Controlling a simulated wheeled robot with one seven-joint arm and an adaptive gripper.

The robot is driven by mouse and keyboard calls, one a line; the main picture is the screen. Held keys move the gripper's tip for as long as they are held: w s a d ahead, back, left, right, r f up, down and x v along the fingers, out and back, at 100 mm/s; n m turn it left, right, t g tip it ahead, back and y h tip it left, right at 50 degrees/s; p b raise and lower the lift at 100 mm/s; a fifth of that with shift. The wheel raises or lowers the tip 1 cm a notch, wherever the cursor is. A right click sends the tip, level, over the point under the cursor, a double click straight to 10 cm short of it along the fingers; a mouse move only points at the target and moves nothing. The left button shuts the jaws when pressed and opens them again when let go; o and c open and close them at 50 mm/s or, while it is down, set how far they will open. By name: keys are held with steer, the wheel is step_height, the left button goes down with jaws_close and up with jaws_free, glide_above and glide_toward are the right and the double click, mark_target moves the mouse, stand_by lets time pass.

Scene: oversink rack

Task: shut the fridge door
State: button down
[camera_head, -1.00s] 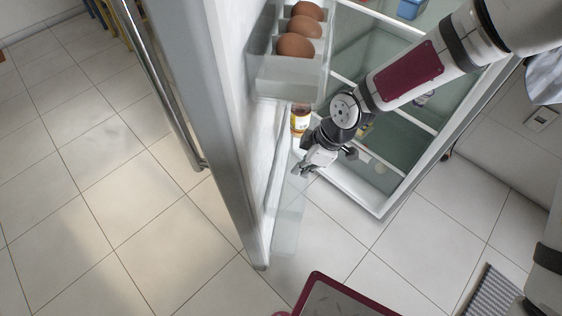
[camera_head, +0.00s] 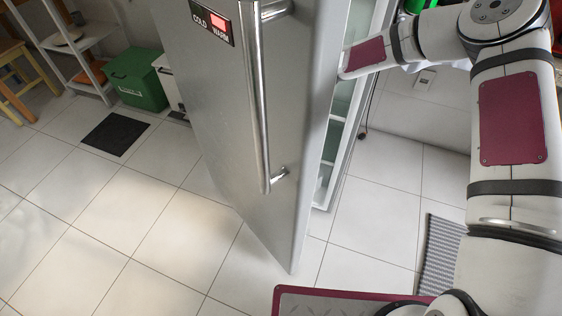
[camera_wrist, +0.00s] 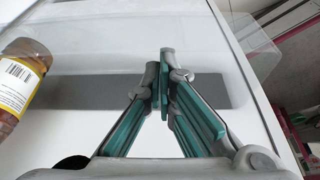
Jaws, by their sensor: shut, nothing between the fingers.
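The fridge door (camera_head: 225,110) stands partly open in the head view, its grey outer face and long vertical handle (camera_head: 262,110) toward me. Behind its edge a strip of the fridge's inside (camera_head: 345,110) shows, with pale shelves. My arm reaches behind the door, so my gripper is hidden in the head view. In the wrist view my gripper (camera_wrist: 164,75) is shut and empty, its fingertips close together in front of a clear plastic door bin (camera_wrist: 100,75). A jar with a yellow label (camera_wrist: 20,80) is at the left. I cannot tell whether the fingertips touch the bin.
Open tiled floor (camera_head: 130,235) lies in front and to the left of the door. A green box (camera_head: 135,78), a white shelf unit (camera_head: 82,45) and a dark mat (camera_head: 115,133) are at the far left. A grey ribbed mat (camera_head: 440,255) lies at the right.

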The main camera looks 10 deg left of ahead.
steer(key=shift+w+d+b, duration=0.15)
steer(key=shift+w+d, duration=0.15)
steer(key=shift+w, duration=0.4)
steer(key=shift+w+d+b, duration=0.2)
steer(key=shift+w+d, duration=0.15)
steer(key=shift+w, duration=0.35)
steer(key=shift+w+d+b, duration=0.15)
steer(key=shift+w+d, duration=0.15)
steer(key=shift+w, duration=0.4)
